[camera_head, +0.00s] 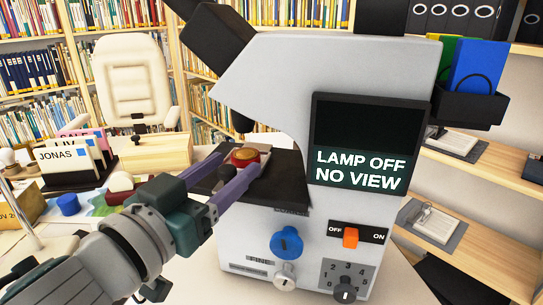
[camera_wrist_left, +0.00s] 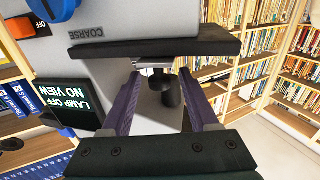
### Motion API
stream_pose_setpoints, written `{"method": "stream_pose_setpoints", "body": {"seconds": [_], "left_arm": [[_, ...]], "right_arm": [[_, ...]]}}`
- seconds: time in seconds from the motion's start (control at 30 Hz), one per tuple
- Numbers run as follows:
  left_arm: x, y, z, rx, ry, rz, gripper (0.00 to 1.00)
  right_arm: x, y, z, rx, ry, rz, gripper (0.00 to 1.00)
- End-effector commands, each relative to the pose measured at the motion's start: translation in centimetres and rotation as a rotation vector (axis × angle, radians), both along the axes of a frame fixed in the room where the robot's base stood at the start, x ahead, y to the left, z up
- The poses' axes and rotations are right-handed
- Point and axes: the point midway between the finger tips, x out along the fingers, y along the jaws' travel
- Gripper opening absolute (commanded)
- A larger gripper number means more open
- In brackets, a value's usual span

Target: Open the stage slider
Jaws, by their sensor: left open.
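A large grey microscope (camera_head: 270,80) stands on the table, with a black stage (camera_head: 288,180) on its left side. On the stage is a pale metal piece with a red-brown round top (camera_head: 245,157), which may be the stage slider; I cannot tell for sure. My left gripper (camera_head: 236,166) is open, its two purple fingers reaching over the stage to either side of that piece. In the left wrist view, which is upside down, the fingers (camera_wrist_left: 159,76) point at the stage edge (camera_wrist_left: 190,47) with a small metal part between them. Contact cannot be told. My right gripper is not in view.
The microscope's screen (camera_head: 358,145) reads "LAMP OFF NO VIEW". Below it are an orange off/on switch (camera_head: 351,237), a blue knob (camera_head: 287,243) and a numbered dial (camera_head: 345,287). Name cards (camera_head: 75,160) and a blue cap (camera_head: 68,204) stand at left. Bookshelves fill the back.

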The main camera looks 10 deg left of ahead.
Motion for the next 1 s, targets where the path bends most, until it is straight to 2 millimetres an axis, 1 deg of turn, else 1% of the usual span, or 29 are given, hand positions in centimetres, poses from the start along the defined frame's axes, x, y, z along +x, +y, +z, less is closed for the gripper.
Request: {"method": "stream_pose_setpoints", "body": {"seconds": [0.3, 0.83, 1.0], "left_arm": [[0.27, -0.08, -0.01, 0.000, 0.001, 0.000, 0.59], [0.24, -0.08, -0.01, 0.000, 0.000, 0.000, 0.00], [0.24, -0.09, -0.01, 0.000, 0.000, 0.000, 0.00]], "right_arm": [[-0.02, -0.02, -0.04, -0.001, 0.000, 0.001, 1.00], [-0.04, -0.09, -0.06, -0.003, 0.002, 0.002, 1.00], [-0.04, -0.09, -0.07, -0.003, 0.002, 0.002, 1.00]]}}
